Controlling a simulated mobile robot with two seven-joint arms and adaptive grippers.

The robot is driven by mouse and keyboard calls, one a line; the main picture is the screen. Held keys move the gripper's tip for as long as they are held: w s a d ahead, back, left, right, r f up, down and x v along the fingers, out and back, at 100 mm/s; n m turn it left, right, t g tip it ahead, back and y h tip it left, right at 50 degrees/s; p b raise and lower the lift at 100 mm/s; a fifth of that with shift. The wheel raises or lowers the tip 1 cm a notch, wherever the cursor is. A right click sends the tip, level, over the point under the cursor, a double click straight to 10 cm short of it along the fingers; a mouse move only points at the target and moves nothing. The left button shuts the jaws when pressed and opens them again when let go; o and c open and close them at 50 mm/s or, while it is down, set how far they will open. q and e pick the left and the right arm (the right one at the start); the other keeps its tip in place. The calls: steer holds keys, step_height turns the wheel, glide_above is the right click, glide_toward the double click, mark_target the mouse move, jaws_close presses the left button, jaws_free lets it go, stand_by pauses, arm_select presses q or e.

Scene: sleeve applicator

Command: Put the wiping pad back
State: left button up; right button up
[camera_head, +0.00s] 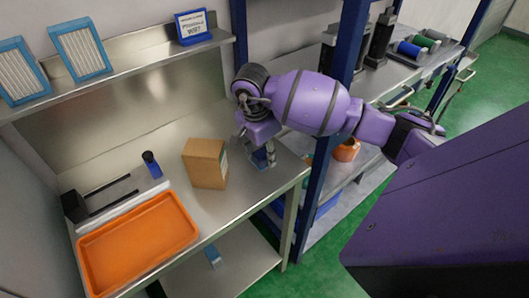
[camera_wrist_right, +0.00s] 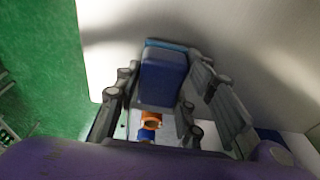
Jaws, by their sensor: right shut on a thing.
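My right gripper (camera_head: 262,158) reaches down over the right end of the metal bench, to the right of the cardboard box. In the right wrist view its fingers are shut on a dark blue block with a lighter blue edge (camera_wrist_right: 163,78), which looks like the wiping pad. A bit of this blue pad shows between the fingers in the head view, mostly hidden by the gripper. I cannot tell whether it touches the bench top. My left gripper is not in view.
The cardboard box (camera_head: 205,163) stands close to the left of my right gripper. An orange tray (camera_head: 137,243), a dark railed fixture (camera_head: 75,206) and a small blue bottle (camera_head: 152,164) are further left. A small blue piece (camera_head: 213,256) lies on the lower shelf. A blue post (camera_head: 318,165) rises at the right.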

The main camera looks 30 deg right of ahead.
mark_target(259, 155)
steer(key=shift+f, duration=0.1)
steer(key=o, duration=1.3)
step_height(259, 155, up, 12)
steer(key=a, duration=0.1)
steer(key=shift+a, duration=0.4)
steer(key=shift+s, duration=0.1)
